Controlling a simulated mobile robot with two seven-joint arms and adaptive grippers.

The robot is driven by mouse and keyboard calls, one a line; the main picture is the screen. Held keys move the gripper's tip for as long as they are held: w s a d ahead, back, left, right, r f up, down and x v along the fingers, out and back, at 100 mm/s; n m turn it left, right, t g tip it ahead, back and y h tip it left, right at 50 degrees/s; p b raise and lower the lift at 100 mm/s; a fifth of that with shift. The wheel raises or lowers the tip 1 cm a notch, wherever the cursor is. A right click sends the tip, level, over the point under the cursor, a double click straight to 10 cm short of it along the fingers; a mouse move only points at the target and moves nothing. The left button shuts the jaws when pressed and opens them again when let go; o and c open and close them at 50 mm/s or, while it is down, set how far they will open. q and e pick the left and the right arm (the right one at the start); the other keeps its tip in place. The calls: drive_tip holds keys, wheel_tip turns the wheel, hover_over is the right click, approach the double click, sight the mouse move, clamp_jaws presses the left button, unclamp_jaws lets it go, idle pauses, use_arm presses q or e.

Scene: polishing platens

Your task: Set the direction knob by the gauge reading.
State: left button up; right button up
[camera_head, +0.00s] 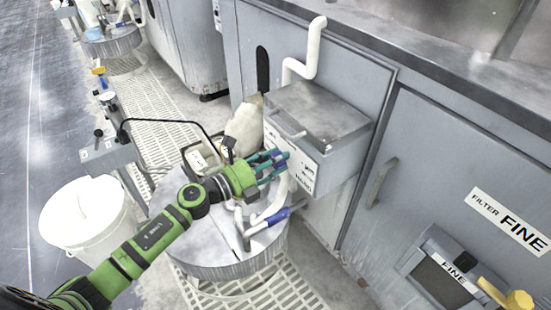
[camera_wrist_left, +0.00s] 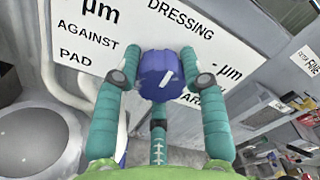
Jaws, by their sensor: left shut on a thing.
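The direction knob (camera_wrist_left: 160,74) is dark blue and faceted, with a short slanted white mark on its face in the left wrist view. It sits on a white sign plate (camera_wrist_left: 135,30) lettered "µm AGAINST PAD" and "DRESSING -µm", partly hidden by the fingers. The plate also shows in the head view (camera_head: 303,172), on the front of a grey box (camera_head: 325,115). My left gripper (camera_head: 276,163) has its teal fingers closed around the knob, one on each side in the left wrist view (camera_wrist_left: 160,85). I cannot make out a gauge reading. My right gripper is out of view.
A round grey platen (camera_head: 205,245) with a white pipe stands under my left arm. A white bucket (camera_head: 80,225) and a small stand (camera_head: 110,155) are to its left.

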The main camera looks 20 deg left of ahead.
use_arm(q)
drive_tip(key=shift+r+n, duration=0.25)
drive_tip(key=shift+n, duration=0.15)
drive_tip(key=shift+n+p, duration=0.3)
drive_tip(key=shift+p, duration=0.2)
drive_tip(key=n+p, duration=0.3)
drive_tip(key=n, duration=0.1)
drive_tip(key=shift+w+a, duration=0.1)
drive_tip(key=shift+n+p, duration=0.8)
drive_tip(key=shift+n, duration=0.6)
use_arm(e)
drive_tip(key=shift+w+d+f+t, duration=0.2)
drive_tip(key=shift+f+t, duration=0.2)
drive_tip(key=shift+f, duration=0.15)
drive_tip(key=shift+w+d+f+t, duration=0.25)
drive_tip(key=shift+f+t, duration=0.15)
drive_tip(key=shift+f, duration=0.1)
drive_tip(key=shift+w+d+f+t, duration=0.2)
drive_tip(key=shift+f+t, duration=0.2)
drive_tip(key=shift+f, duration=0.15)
use_arm(q)
drive_tip(key=o, duration=1)
drive_tip(key=shift+o, duration=0.8)
drive_tip(key=shift+f, duration=0.15)
